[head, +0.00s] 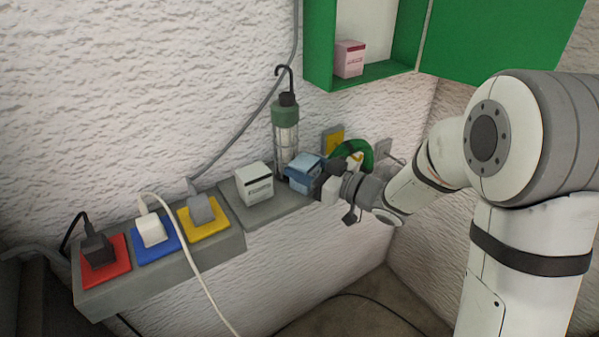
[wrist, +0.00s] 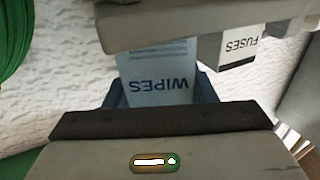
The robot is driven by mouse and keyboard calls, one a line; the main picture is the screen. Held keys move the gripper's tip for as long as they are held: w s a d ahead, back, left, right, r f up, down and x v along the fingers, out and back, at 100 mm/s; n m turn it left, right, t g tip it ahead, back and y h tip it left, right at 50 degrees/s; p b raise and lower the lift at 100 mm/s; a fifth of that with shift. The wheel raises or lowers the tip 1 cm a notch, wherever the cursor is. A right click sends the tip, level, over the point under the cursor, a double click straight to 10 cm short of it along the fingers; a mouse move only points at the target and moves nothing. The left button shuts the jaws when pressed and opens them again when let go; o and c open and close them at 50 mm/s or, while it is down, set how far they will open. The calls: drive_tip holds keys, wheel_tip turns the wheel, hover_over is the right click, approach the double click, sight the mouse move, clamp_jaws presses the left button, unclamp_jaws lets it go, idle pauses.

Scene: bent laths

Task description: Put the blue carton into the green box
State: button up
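The blue carton (head: 303,168) stands at the right end of the grey wall ledge, beside the lamp. The wrist view shows a pale blue carton face lettered WIPES (wrist: 160,80), upside down. My gripper (head: 325,182) is right at the carton's right side and partly hides it. The dark edge of my gripper (wrist: 155,121) crosses the lower wrist view, in front of the carton. Whether the fingers close on the carton cannot be made out. The green box (head: 318,55) is on the wall above, open-fronted with a white back, its green door (head: 500,35) swung right.
A pink carton (head: 349,59) stands inside the green box at the left. A white FUSES carton (head: 254,184) and a caged lamp (head: 286,140) are close left of the blue carton. Plugs, a white cable (head: 190,262) and a green coil (head: 366,154) are near the ledge.

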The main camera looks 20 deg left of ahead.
drive_tip(key=c, duration=0.5)
